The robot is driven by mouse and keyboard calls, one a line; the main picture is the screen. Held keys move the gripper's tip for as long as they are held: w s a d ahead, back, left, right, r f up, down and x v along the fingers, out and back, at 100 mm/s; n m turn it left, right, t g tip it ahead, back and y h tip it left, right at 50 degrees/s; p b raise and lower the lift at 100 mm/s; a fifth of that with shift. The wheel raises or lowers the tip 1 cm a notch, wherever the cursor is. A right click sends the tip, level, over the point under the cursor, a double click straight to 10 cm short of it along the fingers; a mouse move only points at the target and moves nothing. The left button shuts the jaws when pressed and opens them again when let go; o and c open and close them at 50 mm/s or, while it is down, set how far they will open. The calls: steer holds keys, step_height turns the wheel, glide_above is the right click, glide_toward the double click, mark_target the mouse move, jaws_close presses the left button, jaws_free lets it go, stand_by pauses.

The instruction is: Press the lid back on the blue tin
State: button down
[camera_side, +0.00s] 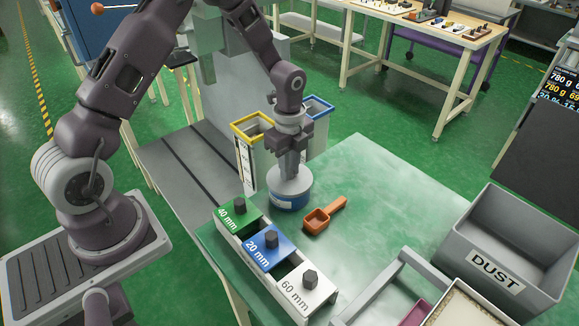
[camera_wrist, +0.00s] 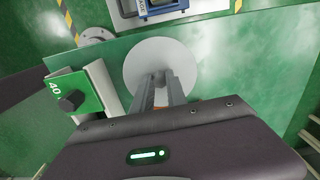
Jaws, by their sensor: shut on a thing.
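The blue tin (camera_side: 290,203) stands upright on the green table, just behind the row of sieve blocks. Its round pale grey lid (camera_side: 275,183) sits over the top, level as far as I can see. The lid also shows as a pale disc in the wrist view (camera_wrist: 138,62). My gripper (camera_side: 290,173) points straight down over the lid and is shut on its middle, where the fingers hide the grip; the fingers show in the wrist view (camera_wrist: 161,82). A blue band shows below the lid. I cannot tell whether the lid is pressed fully down.
In front stands a rack with green 40 mm (camera_side: 236,214), blue 20 mm (camera_side: 268,246) and white 60 mm (camera_side: 307,290) blocks. An orange scoop (camera_side: 318,219) lies right of the tin. Yellow-rimmed (camera_side: 251,127) and blue-rimmed (camera_side: 319,106) columns stand behind. A DUST bin (camera_side: 500,250) is at right.

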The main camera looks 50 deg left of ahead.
steer(key=shift+f, duration=0.5)
stand_by(1.1)
steer(key=c, duration=0.8)
jaws_free()
steer(key=shift+o, duration=0.2)
steer(key=shift+r, duration=3.5)
steer(key=shift+c, duration=0.3)
jaws_close()
steer(key=shift+f, duration=0.15)
